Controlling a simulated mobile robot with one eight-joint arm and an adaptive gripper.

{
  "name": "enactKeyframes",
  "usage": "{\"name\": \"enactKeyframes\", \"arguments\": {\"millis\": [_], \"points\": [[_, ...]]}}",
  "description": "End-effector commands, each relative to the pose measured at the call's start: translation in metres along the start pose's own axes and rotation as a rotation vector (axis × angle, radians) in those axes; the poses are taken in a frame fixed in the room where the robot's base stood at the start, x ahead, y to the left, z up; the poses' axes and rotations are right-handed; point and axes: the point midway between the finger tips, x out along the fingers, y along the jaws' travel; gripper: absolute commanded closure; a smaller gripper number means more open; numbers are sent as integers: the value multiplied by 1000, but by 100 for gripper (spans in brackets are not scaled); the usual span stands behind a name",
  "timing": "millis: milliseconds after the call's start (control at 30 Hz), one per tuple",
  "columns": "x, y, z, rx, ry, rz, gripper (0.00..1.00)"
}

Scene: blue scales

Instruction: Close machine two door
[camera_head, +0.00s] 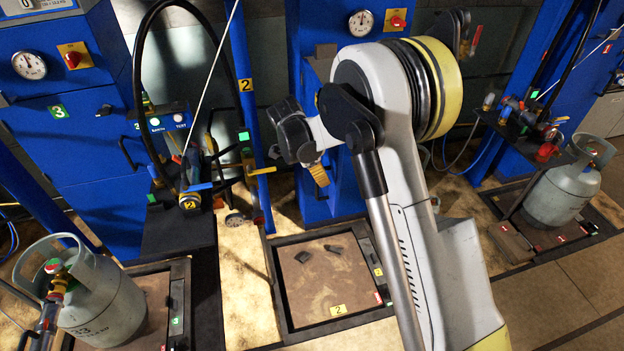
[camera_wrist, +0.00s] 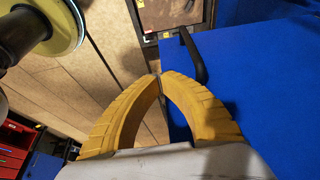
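Machine two's scale platform (camera_head: 318,322), with a yellow 2 label, lies on the floor at the centre. A blue cabinet (camera_head: 306,35) stands behind it, partly hidden by my arm. In the wrist view a large blue panel (camera_wrist: 262,80) with a black bar handle (camera_wrist: 192,56) fills the right side; it looks like a cabinet door, but I cannot tell how far open it stands. My gripper (camera_head: 320,176) is in front of the blue cabinet. In the wrist view its yellow fingers (camera_wrist: 159,76) meet at the tips with nothing between them, close to the panel's edge; contact is unclear.
A grey gas cylinder (camera_head: 100,305) stands on the left scale, another (camera_head: 562,195) on the right scale. A stand with hoses and a control box (camera_head: 165,122) is left of centre. A blue cabinet marked 3 (camera_head: 75,150) stands at far left. Two small dark pieces lie on the middle platform.

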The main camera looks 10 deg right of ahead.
Motion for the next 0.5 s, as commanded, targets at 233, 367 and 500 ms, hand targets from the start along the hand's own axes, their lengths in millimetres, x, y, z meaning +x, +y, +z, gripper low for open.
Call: {"name": "enactKeyframes", "arguments": {"millis": [233, 367, 500], "points": [[6, 0, -15, 0, 0, 0, 100], [5, 0, -15, -1, 0, 0, 100], [5, 0, -15, -1, 0, 0, 100]]}}
